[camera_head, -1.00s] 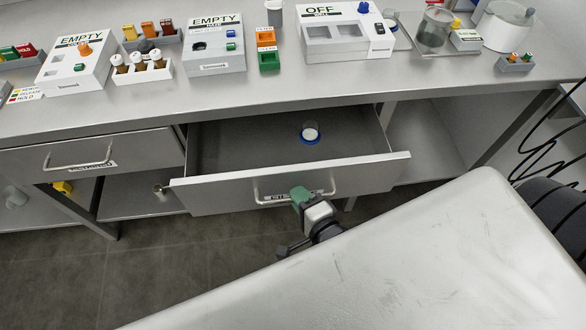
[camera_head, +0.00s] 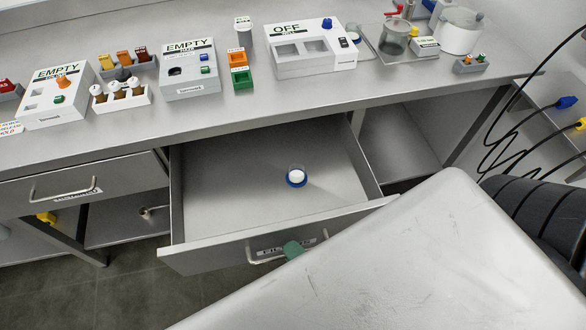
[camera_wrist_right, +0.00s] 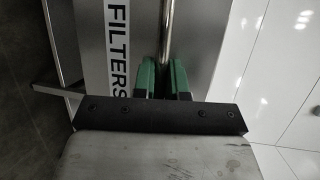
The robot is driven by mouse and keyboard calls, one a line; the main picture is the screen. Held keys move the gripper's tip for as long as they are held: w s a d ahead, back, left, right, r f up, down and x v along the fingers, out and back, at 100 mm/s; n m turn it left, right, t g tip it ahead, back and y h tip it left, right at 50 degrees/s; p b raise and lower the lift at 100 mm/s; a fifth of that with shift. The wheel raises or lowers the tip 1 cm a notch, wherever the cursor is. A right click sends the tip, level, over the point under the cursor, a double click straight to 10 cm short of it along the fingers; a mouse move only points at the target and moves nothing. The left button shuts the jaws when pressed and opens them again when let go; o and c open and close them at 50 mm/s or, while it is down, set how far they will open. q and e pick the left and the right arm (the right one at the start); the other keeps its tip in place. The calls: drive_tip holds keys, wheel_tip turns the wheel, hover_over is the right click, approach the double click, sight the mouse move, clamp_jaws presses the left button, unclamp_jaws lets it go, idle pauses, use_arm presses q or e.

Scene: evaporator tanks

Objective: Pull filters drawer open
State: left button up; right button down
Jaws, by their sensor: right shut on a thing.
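The filters drawer (camera_head: 205,259) is pulled well out from under the counter, and its grey interior is exposed. A small round item with a blue ring and white top (camera_head: 296,176) stands inside on the drawer floor. The drawer's metal handle (camera_head: 262,261) is on the front panel. My right gripper (camera_head: 293,250) is at the handle, partly hidden by my own pale body. In the right wrist view, its green fingers (camera_wrist_right: 162,78) are shut on either side of the handle bar (camera_wrist_right: 167,40), beside the "FILTERS" label (camera_wrist_right: 120,45). My left gripper is not in view.
A shut drawer (camera_head: 80,188) with its own handle is to the left. The counter (camera_head: 250,108) above carries white boxes, bottles in a rack, coloured trays and a glass vessel. Black cables (camera_head: 510,130) hang at the right. Dark floor is open below left.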

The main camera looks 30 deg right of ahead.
drive_tip(key=c, duration=1.2)
unclamp_jaws()
drive_tip(key=b+v, duration=0.1)
drive_tip(key=v, duration=0.9)
drive_tip(key=shift+s, duration=0.4)
